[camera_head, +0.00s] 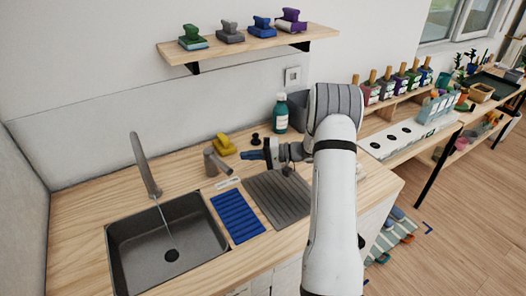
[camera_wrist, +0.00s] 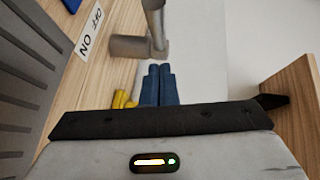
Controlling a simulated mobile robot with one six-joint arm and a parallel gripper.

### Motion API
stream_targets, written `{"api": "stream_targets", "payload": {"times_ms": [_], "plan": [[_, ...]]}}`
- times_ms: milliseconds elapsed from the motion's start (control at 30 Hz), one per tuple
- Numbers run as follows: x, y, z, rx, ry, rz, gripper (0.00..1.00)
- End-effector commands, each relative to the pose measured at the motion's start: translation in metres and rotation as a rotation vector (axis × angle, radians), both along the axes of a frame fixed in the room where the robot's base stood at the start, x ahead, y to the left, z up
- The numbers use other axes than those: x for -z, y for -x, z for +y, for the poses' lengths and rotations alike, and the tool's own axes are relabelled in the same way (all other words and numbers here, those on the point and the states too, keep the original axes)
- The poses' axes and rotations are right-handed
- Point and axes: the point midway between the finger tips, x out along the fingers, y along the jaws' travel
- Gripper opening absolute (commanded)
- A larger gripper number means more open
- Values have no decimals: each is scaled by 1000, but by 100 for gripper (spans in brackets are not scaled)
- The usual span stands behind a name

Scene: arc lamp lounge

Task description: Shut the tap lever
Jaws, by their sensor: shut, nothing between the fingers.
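The grey tap lever (camera_head: 213,161) stands on the wooden counter right of the sink; it also shows in the wrist view (camera_wrist: 140,46) just beyond my fingertips. A white label (camera_head: 227,184) lies beside it; in the wrist view the label (camera_wrist: 91,30) reads OFF and ON. The tap spout (camera_head: 143,165) leans over the sink (camera_head: 125,262), and a thin stream of water runs from it. My gripper (camera_head: 252,155) is shut and empty, its blue fingers (camera_wrist: 159,86) pointing at the lever from the right. Whether they touch it I cannot tell.
A yellow stamp-like object (camera_head: 223,146) stands close behind the lever and my fingers. A blue ribbed mat (camera_head: 238,217) and a grey drainboard (camera_head: 277,200) lie in front. A green bottle (camera_head: 281,114) stands behind my wrist. A wall shelf (camera_head: 250,45) holds several stamps.

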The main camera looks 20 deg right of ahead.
Motion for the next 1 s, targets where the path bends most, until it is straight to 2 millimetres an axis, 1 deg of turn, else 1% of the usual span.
{"api": "stream_targets", "payload": {"times_ms": [33, 200, 300, 400, 767, 867, 1000], "plan": [[-2, -4, 11, -2, -1, 2, 0], [4, 7, 33, -1, -1, 3, 0], [7, 10, 40, -1, 0, 2, 0], [8, 12, 44, 0, 0, 2, 0], [9, 12, 44, 2, 1, 0, 0], [11, 14, 40, 25, 1, 0, 0], [14, 18, 28, 111, 1, -2, 0]]}}
